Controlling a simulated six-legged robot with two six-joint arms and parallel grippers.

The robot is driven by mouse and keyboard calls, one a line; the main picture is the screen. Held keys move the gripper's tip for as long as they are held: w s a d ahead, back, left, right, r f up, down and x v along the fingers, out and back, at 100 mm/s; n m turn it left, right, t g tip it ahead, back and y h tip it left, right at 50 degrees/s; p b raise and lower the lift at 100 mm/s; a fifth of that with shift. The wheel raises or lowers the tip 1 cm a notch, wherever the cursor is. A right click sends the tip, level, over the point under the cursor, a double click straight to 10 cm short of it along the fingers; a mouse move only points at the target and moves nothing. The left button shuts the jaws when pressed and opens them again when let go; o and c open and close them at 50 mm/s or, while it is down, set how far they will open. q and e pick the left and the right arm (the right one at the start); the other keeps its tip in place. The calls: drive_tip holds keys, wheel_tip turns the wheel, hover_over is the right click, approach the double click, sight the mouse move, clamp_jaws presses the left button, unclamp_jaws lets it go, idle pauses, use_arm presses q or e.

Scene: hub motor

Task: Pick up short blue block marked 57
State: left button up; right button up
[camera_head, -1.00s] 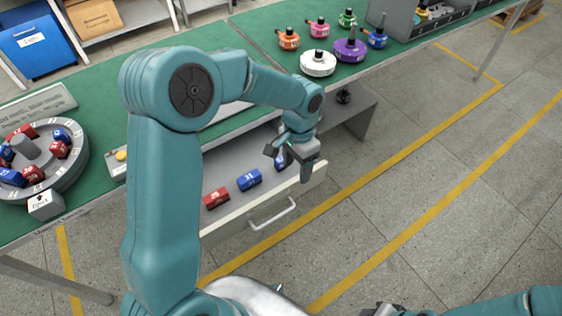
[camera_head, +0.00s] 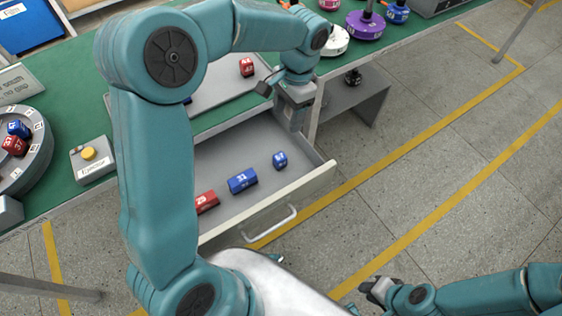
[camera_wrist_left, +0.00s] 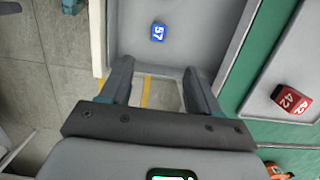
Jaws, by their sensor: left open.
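The short blue block marked 57 (camera_head: 280,160) lies in the open drawer, near its right end. It also shows in the left wrist view (camera_wrist_left: 158,32), beyond the fingertips and roughly centred between them. My left gripper (camera_head: 292,113) is above the drawer's back right part, behind the block and apart from it. In the left wrist view its two fingers (camera_wrist_left: 157,78) are spread with nothing between them. My right gripper (camera_head: 378,290) is at the lower right, far from the drawer; its jaws are too small to read.
A longer blue block (camera_head: 242,181) and a red block (camera_head: 206,201) lie left of block 57 in the drawer (camera_head: 230,216). A red block (camera_head: 247,67) is on a grey tray on the green table. The drawer's walls surround the blocks.

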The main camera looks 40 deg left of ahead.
use_arm(q)
drive_tip(key=f, duration=0.1)
drive_tip(key=b, duration=0.2)
hover_over(280, 157)
drive_tip(key=f, duration=1)
drive_tip(key=shift+w+d+f, duration=0.1)
drive_tip(key=shift+w+f, duration=0.2)
drive_tip(key=shift+w, duration=0.1)
drive_tip(key=f, duration=0.5)
drive_tip(key=shift+s+f, duration=0.25)
drive_tip(key=shift+s, duration=0.1)
use_arm(e)
wheel_tip(280, 157, down, 3)
drive_tip(key=shift+r, duration=0.15)
use_arm(q)
drive_tip(key=c, duration=1.1)
use_arm(e)
drive_tip(key=shift+w+a, duration=0.1)
